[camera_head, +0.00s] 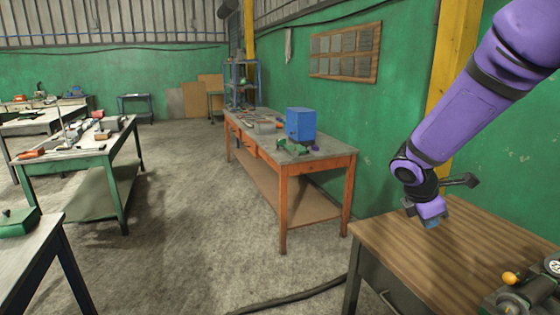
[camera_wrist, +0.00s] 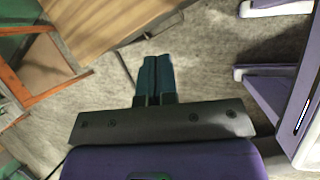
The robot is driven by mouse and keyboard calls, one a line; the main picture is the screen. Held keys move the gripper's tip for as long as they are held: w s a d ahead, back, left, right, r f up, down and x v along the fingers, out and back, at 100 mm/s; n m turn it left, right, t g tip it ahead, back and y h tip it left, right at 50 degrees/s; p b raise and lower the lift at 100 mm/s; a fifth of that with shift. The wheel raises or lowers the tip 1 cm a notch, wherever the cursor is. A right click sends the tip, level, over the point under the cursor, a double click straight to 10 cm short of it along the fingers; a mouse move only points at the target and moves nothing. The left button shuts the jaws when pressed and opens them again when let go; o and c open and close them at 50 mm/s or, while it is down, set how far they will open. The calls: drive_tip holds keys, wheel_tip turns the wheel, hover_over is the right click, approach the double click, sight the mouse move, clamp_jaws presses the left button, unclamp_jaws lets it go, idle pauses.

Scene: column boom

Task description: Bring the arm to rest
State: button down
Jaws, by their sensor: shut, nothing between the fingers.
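My purple arm comes in from the upper right in the head view. My gripper (camera_head: 430,222) hangs from its end, over or beside the far part of a wooden desk top (camera_head: 440,262). In the wrist view, my gripper (camera_wrist: 158,62) has its two blue fingers side by side and touching. It is shut and empty. The desk edge (camera_wrist: 105,30) lies up and left of the fingers there, with grey floor under the fingertips.
A green-and-black machine with a yellow knob (camera_head: 510,278) stands on the desk at lower right. An orange workbench (camera_head: 322,165) with a blue box (camera_head: 300,125) stands along the green wall. Green benches (camera_head: 85,165) are at left. The floor between (camera_head: 200,210) is clear, except a dark cable (camera_head: 290,298).

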drive_tip(key=s+a+r+m+t+y, duration=0.1)
drive_tip(key=s+r+m+y, duration=0.1)
drive_tip(key=s+r+m, duration=0.3)
drive_tip(key=s+a+r+m+t+y, duration=0.1)
drive_tip(key=s+r+m, duration=0.4)
drive_tip(key=s, duration=0.7)
drive_tip(key=s+a+r+m+t+y, duration=0.1)
drive_tip(key=s+a+r+m+y, duration=0.1)
drive_tip(key=s+r+m, duration=0.3)
drive_tip(key=s+m, duration=0.3)
drive_tip(key=shift+s+a+r+y, duration=0.25)
drive_tip(key=shift+y, duration=0.05)
